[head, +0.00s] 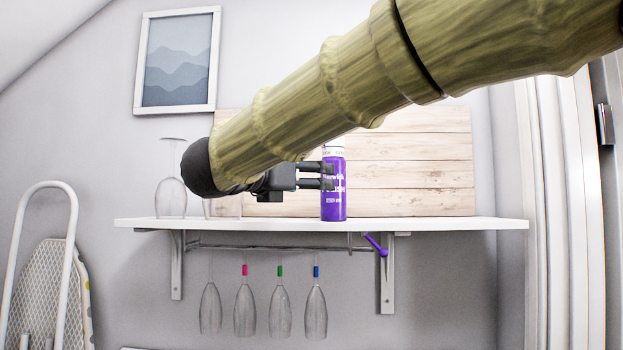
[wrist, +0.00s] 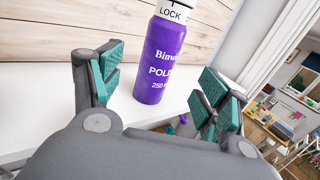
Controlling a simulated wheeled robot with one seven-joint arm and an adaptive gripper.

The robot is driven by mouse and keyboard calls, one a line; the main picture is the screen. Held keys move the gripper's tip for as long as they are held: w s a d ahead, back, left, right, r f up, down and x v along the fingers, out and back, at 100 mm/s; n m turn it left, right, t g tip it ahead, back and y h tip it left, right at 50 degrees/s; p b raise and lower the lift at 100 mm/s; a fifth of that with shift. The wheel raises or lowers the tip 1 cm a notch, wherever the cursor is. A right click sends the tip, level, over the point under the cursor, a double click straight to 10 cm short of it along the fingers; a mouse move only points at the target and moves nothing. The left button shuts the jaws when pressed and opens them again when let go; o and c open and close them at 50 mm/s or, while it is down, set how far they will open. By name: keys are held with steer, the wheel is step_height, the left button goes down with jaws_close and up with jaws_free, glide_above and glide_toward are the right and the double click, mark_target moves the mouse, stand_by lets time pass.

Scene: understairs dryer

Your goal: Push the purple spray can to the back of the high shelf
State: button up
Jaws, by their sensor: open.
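The purple spray can (head: 334,200) with a white top stands upright on the white high shelf (head: 440,224), near its front edge and right of the middle. My gripper (head: 318,176) reaches in from the left side of the can at about mid-height. In the wrist view the can (wrist: 160,60) stands beyond and between the two teal-padded fingers of my open gripper (wrist: 160,90). I cannot tell whether a fingertip touches the can. My arm hides part of the shelf's back area in the head view.
A wooden plank panel (head: 430,165) leans at the back of the shelf. Several glasses (head: 280,310) hang below. The shelf's right part is clear.

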steer(key=p+x, duration=0.3)
steer(key=x, duration=0.5)
steer(key=shift+w+r, duration=0.1)
steer(key=shift+w, duration=0.05)
steer(key=shift+w+d+p, duration=0.45)
steer(key=shift+w, duration=0.1)
steer(key=c, duration=1.3)
steer(key=shift+w+b, duration=0.35)
steer(key=shift+w, duration=2.15)
steer(key=shift+w, duration=0.15)
steer(key=shift+w, duration=2.1)
